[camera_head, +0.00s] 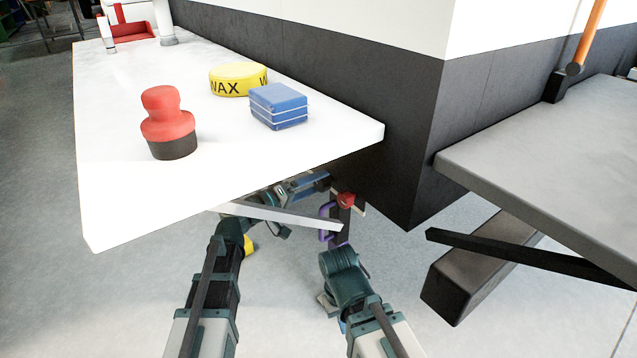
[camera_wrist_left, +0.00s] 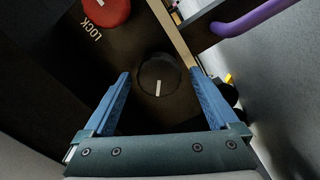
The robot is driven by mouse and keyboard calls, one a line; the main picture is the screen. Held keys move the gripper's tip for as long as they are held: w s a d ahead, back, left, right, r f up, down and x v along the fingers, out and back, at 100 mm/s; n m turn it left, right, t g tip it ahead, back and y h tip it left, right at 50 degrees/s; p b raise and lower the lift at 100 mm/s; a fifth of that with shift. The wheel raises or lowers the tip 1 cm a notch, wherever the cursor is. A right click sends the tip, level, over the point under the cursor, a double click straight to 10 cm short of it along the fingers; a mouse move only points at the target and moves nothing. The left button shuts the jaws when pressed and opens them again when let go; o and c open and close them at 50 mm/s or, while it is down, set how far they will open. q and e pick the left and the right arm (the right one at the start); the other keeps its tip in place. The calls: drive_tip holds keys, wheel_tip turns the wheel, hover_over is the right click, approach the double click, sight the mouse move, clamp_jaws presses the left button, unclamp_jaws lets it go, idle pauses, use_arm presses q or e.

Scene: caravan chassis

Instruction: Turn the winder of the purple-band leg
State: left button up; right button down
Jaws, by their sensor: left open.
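A black round knob with a white mark (camera_wrist_left: 158,74), apparently the winder, sits on a dark panel in the left wrist view. My left gripper (camera_wrist_left: 160,82) is open, with one blue finger on each side of the knob; I cannot tell whether they touch it. A red knob (camera_wrist_left: 107,10) beside the word LOCK is at the top left, and a purple curved bar (camera_wrist_left: 250,18) is at the top right. In the head view, my left gripper (camera_head: 314,184) reaches under the white table towards the dark leg with the purple bar (camera_head: 324,222) and red knob (camera_head: 347,199). The winder is hidden there.
The white table (camera_head: 110,200) overhangs my left arm and holds a red-topped stamp-like object (camera_head: 168,125), a yellow WAX tin (camera_head: 237,80) and a blue block (camera_head: 279,106). A pale slanted bar (camera_head: 285,215) crosses my left forearm. A grey slab (camera_head: 560,160) and dark beams are at right.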

use_arm(q)
drive_tip(key=v, duration=1.2)
drive_tip(key=shift+s+a, duration=0.2)
drive_tip(key=shift+a, duration=0.1)
